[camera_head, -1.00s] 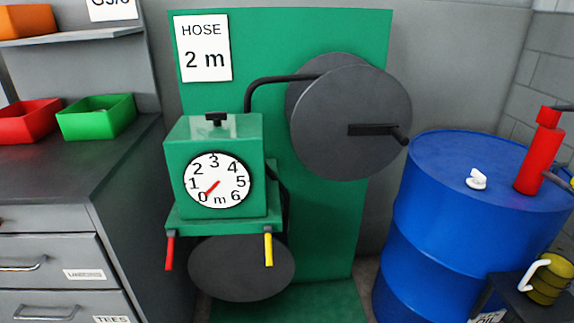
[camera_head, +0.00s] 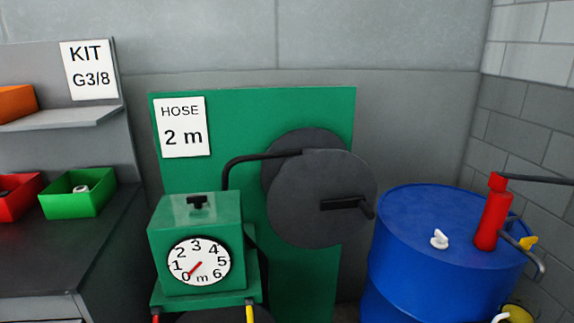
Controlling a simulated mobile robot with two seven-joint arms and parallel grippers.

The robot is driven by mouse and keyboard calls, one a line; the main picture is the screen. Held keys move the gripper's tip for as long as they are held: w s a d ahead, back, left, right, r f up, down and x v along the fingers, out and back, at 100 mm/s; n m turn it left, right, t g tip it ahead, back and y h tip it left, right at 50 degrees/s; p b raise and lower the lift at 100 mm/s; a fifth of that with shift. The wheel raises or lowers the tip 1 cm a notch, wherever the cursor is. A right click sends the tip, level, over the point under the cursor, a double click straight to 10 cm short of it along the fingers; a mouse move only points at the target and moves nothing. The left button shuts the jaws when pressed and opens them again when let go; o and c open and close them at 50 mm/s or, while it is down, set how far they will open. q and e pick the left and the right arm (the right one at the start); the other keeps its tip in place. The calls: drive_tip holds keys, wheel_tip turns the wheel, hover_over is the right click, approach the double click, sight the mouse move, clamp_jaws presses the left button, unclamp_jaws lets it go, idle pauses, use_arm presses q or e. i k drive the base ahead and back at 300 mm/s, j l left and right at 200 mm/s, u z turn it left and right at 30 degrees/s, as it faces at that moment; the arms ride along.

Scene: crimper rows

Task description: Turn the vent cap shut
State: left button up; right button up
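The vent cap (camera_head: 439,240) is a small white cap with a raised wing on the top of the blue drum (camera_head: 400,262). It sits left of the red pump on the same drum top. At this size I cannot tell whether the cap is open or shut. Neither of my grippers shows in the head view.
The red pump (camera_head: 492,214) has a dark handle and spout reaching right. Left of the drum stand a grey hose reel (camera_head: 300,215) with a crank and a green meter box (camera_head: 172,245) with a dial. Red and green bins (camera_head: 75,205) stand on a bench further left.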

sight(441, 237)
drive_tip(key=z, duration=1.25)
